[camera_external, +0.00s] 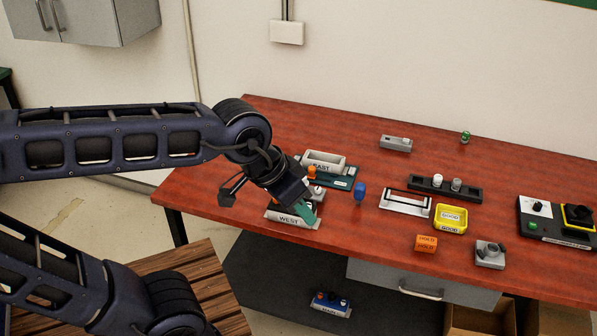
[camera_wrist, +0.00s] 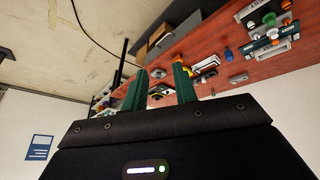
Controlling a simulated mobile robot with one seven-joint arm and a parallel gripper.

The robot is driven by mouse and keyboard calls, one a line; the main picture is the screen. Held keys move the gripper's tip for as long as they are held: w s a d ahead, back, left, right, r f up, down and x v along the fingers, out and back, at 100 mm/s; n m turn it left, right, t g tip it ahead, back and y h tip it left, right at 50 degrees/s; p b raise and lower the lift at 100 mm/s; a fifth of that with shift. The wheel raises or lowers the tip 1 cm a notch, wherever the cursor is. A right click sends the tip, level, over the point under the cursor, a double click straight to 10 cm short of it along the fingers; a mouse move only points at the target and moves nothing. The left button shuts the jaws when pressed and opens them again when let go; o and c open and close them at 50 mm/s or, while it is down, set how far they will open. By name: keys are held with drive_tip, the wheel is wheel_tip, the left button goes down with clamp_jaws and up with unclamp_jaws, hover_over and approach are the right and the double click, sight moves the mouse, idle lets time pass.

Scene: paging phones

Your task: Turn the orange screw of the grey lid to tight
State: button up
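My gripper (camera_external: 306,211) is over the front left part of the red table, close to the grey tray marked WEST (camera_external: 289,220). In the wrist view its two green fingers (camera_wrist: 160,76) stand apart with nothing clearly held between them. A small orange knob (camera_external: 311,172) shows just behind my wrist, beside the grey tray marked EAST (camera_external: 338,164) and a teal base (camera_external: 341,184). It may be the orange screw, but my wrist hides what is under it. I cannot make out the grey lid for certain, nor the screw's turn.
A blue upright piece (camera_external: 360,191) stands right of the teal base. Further right are a white frame (camera_external: 405,203), a black rack (camera_external: 430,188), a yellow tray (camera_external: 450,220), an orange block (camera_external: 426,242) and a grey knob unit (camera_external: 490,254). The table's back left is clear.

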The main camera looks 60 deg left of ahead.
drive_tip(key=w+a+r+n+t, duration=0.15)
drive_tip(key=w+n, duration=0.35)
drive_tip(key=w, duration=0.5)
drive_tip(key=w+a+r+n+t, duration=0.1)
drive_tip(key=w+a+n+t, duration=0.3)
drive_tip(key=w, duration=0.6)
drive_tip(key=w+a+f+n+y, duration=0.2)
drive_tip(key=w+a+n+y, duration=0.2)
drive_tip(key=w+a+n, duration=0.65)
drive_tip(key=s+a+f+n+g+y, duration=0.1)
drive_tip(key=a+f+n+g, duration=0.15)
drive_tip(key=a+n, duration=0.35)
drive_tip(key=a+f+n+g+y, duration=0.1)
drive_tip(key=a+f+n, duration=0.3)
drive_tip(key=a, duration=0.4)
drive_tip(key=s+a+f+n+g+y, duration=0.1)
drive_tip(key=a+f+n+g, duration=0.1)
drive_tip(key=a+f+n, duration=0.3)
drive_tip(key=s+a+f+n+g+h, duration=0.55)
drive_tip(key=s+a+f+n, duration=0.4)
drive_tip(key=s+n, duration=0.2)
drive_tip(key=shift+h, duration=0.45)
drive_tip(key=f, duration=0.7)
drive_tip(key=d+f, duration=0.1)
drive_tip(key=f, duration=0.3)
drive_tip(key=shift+w, duration=0.2)
